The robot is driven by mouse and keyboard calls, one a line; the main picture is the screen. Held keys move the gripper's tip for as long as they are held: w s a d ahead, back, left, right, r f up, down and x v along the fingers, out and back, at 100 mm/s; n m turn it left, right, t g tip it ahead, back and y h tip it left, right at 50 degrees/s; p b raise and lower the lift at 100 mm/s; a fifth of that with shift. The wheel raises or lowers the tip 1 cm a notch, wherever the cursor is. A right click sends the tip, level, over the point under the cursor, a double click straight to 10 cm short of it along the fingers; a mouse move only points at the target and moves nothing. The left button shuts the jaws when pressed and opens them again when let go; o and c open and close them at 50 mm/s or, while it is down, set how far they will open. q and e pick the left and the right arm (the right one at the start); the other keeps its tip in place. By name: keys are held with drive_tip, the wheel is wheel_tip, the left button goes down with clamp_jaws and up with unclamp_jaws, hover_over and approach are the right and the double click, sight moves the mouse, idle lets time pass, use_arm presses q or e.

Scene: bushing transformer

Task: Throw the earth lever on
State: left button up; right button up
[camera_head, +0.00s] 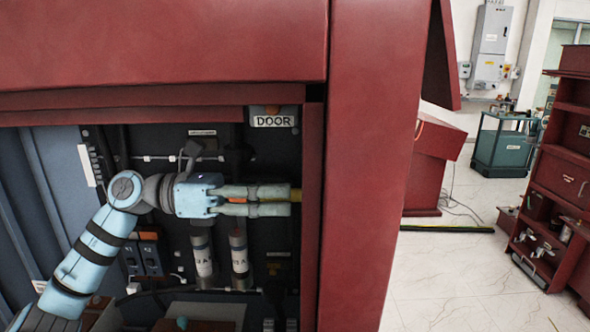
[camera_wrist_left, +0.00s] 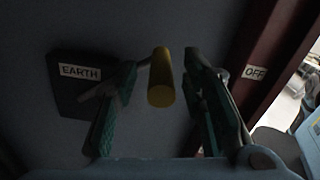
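The earth lever shows in the left wrist view as a yellow round handle (camera_wrist_left: 160,82), its end facing the camera. Only a bit of its yellow (camera_head: 296,194) shows in the head view, at the fingertips. My left gripper (camera_head: 290,201) reaches into the red cabinet from the left. In the wrist view its fingers (camera_wrist_left: 160,88) stand apart on either side of the handle, with a gap visible on both sides. An "EARTH" label (camera_wrist_left: 80,72) is left of the handle and an "OFF" label (camera_wrist_left: 255,72) is to the right. My right gripper is not in view.
The red cabinet post (camera_head: 372,170) stands just right of my fingertips, and its top beam (camera_head: 160,45) is above. A "DOOR" label (camera_head: 273,121) is over the fingers. Two grey cylinders (camera_head: 240,258) stand below. Open floor (camera_head: 460,270) lies outside to the right.

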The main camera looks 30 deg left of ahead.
sight(313, 193)
use_arm(q)
drive_tip(key=x, duration=0.3)
drive_tip(key=shift+w+a+r+p, duration=0.1)
drive_tip(key=shift+p, duration=0.3)
drive_tip(key=shift+d, duration=0.25)
drive_tip(key=shift+s, duration=0.2)
drive_tip(key=shift+w, duration=0.1)
clamp_jaws()
